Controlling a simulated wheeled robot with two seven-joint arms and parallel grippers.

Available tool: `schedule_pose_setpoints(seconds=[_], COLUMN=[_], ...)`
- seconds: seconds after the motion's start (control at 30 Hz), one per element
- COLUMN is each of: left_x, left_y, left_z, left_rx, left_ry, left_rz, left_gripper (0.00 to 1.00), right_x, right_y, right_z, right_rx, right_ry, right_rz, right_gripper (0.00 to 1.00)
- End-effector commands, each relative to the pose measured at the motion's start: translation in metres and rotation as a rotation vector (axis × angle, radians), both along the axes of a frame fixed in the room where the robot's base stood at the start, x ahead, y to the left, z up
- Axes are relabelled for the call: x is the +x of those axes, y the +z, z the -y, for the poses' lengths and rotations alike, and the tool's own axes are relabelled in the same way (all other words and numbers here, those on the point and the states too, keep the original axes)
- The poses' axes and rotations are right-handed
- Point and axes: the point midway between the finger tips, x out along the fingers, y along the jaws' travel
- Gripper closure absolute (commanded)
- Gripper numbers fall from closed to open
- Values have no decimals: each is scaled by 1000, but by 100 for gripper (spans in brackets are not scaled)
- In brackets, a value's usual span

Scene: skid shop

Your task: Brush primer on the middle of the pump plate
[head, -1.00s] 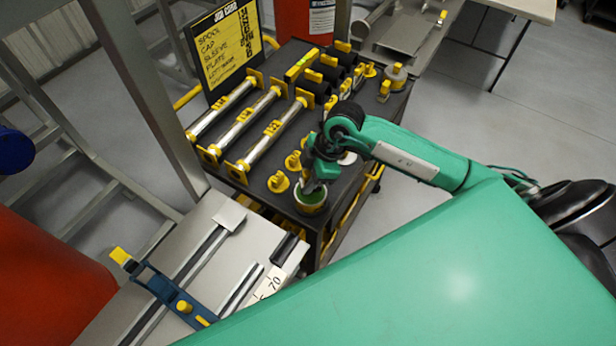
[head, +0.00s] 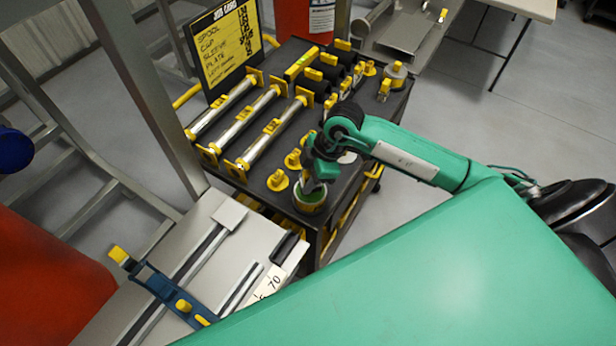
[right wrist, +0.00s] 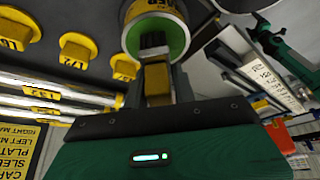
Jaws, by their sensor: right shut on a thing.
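My right gripper (head: 316,180) is over the primer can (head: 309,203) at the near corner of the dark cart. In the right wrist view the gripper (right wrist: 158,98) is shut on a brush with a yellow handle (right wrist: 157,80) and dark bristles. The bristle end is at the mouth of the can (right wrist: 180,50), over green primer; whether it dips in is unclear. The can has a yellow label band. I cannot pick out the pump plate for certain in these views. My left gripper is not in view.
The dark cart (head: 232,188) carries steel spools (head: 272,128), yellow caps (head: 278,181), black sleeves and a job card (head: 226,50). A grey steel bench (head: 262,235) with slots and a blue clamp (head: 160,287) is at lower left. A grey post rises between them.

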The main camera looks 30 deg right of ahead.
Motion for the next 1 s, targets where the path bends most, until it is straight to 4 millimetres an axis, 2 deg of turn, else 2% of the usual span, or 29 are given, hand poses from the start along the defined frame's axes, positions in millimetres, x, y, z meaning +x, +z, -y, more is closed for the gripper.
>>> schedule_pose_setpoints(seconds=[1.0], left_x=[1], left_y=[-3], left_z=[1], left_rx=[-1], left_ry=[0], left_rz=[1], left_gripper=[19], right_x=[0], right_y=[-8], right_z=[0], right_rx=[0], right_ry=[0], right_rz=[0], right_gripper=[92])
